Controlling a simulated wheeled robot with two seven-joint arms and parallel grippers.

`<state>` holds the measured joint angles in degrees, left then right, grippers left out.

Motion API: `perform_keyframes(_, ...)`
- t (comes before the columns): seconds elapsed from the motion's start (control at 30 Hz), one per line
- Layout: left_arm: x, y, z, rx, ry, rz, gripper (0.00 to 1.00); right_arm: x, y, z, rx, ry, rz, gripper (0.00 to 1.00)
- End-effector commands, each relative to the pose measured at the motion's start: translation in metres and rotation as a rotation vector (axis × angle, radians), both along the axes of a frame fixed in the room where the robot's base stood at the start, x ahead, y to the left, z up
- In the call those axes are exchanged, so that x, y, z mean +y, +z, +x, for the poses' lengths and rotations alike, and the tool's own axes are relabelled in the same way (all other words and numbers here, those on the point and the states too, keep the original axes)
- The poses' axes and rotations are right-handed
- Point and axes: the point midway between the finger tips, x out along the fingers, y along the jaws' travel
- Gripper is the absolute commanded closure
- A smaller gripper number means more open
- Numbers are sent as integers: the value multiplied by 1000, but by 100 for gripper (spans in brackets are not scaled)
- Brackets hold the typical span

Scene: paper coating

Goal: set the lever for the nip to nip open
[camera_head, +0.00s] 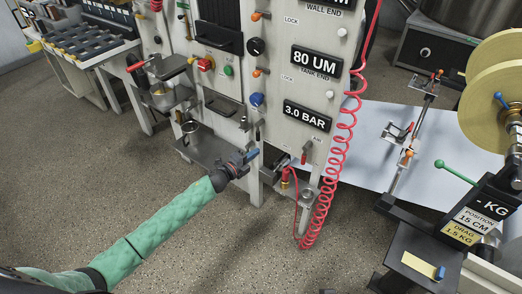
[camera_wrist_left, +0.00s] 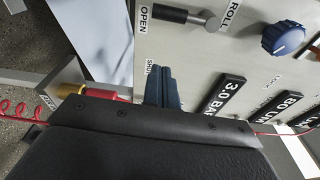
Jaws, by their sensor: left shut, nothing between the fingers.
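In the left wrist view, a lever with a black handle (camera_wrist_left: 176,14) is on the pale panel, with a metal pivot at its right end. Its handle points left toward the word OPEN (camera_wrist_left: 144,18); a label that seems to read SHUT (camera_wrist_left: 150,70) is below. My left gripper (camera_wrist_left: 164,76) is shut and empty, its blue-grey fingers together, below the lever and apart from it in the picture. In the head view, my left gripper (camera_head: 252,154) is at the front of the machine, low on its face. I cannot make out the lever clearly there. My right gripper is not in view.
A blue knob (camera_wrist_left: 285,37) is right of the lever. The 3.0 BAR plate (camera_head: 307,115), a coiled red hose (camera_head: 340,150) and a brass fitting (camera_head: 285,183) are right of my left gripper. A grey tray (camera_head: 205,150) juts out to its left. The front floor is open.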

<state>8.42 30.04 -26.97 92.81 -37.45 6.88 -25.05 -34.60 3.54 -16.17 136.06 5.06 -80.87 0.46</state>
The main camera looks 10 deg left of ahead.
Motion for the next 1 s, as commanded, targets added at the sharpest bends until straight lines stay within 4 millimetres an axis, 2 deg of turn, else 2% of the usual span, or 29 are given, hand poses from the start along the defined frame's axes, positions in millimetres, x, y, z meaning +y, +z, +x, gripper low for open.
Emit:
perform_keyframes(0.1,7,-1,-10,1,0,1,100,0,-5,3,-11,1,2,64)
perform_keyframes(0.3,10,0,-17,0,-1,0,100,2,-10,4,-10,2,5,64)
perform_keyframes(0.87,10,0,-17,7,0,-12,100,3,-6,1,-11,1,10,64)
perform_keyframes(1.0,23,-6,-10,56,77,-36,100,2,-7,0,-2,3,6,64)
